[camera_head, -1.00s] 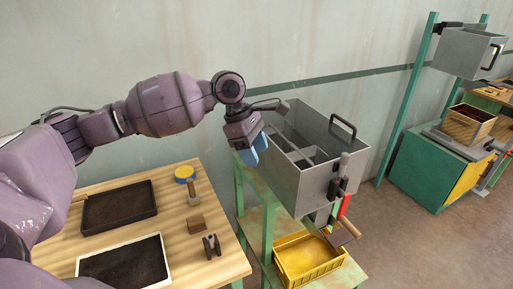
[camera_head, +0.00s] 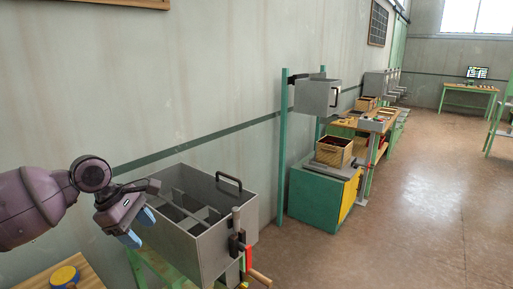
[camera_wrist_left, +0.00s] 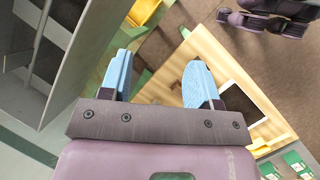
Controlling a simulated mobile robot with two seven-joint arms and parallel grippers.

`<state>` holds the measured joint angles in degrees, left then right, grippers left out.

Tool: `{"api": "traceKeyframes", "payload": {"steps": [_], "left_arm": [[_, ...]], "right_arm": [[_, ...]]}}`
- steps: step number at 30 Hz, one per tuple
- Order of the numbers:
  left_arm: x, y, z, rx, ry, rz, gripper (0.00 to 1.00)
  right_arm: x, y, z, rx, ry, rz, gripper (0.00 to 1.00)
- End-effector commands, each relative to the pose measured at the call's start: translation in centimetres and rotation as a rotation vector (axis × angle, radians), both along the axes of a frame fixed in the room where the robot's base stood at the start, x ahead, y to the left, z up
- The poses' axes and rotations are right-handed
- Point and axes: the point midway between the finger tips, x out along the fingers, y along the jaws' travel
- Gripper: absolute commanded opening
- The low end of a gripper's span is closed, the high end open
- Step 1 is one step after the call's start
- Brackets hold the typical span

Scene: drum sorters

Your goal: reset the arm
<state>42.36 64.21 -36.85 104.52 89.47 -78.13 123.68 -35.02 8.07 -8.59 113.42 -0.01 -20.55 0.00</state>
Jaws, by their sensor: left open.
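My left arm reaches in from the left edge of the head view. Its gripper (camera_head: 139,228) has two blue fingertips, is open and holds nothing. It hangs beside the near left wall of a grey metal sorter box (camera_head: 208,247), which has inner dividers, a black handle and a lever with a red part. In the left wrist view the open gripper (camera_wrist_left: 158,68) shows its blue fingers apart with nothing between them. The grey box (camera_wrist_left: 75,75) stands to the left there. My right gripper does not show in the head view.
A wooden table corner with a yellow round tin (camera_head: 64,276) shows at the bottom left. A second grey box (camera_head: 316,97) hangs on green posts above a green cabinet (camera_head: 318,200). Workbenches line the wall behind. The brown floor (camera_head: 430,200) at right is clear.

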Motion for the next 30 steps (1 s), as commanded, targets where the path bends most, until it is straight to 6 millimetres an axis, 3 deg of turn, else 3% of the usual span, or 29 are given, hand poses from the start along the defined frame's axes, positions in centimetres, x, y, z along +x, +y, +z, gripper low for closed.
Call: {"api": "traceKeyframes", "payload": {"steps": [8, 12, 16, 23, 30], "left_arm": [[4.3, 0.0, 1.8, 0.148, -0.485, -0.408, 0.56], [6.5, -1.1, 3.1, 0.265, -0.751, -0.622, 0.56], [7.8, -2.2, 3.2, 0.393, -0.976, -0.809, 0.56], [8.2, -4.4, 0.8, 0.673, -1.322, -1.093, 0.56], [5.8, -5.5, -4.5, 1.035, -1.545, -1.276, 0.56]], "right_arm": [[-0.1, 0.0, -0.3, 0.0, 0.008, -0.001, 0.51], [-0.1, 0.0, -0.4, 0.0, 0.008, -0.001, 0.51], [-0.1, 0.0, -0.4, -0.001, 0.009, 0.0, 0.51], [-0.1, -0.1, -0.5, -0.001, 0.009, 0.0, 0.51], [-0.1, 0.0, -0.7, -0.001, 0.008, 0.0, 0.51]]}}
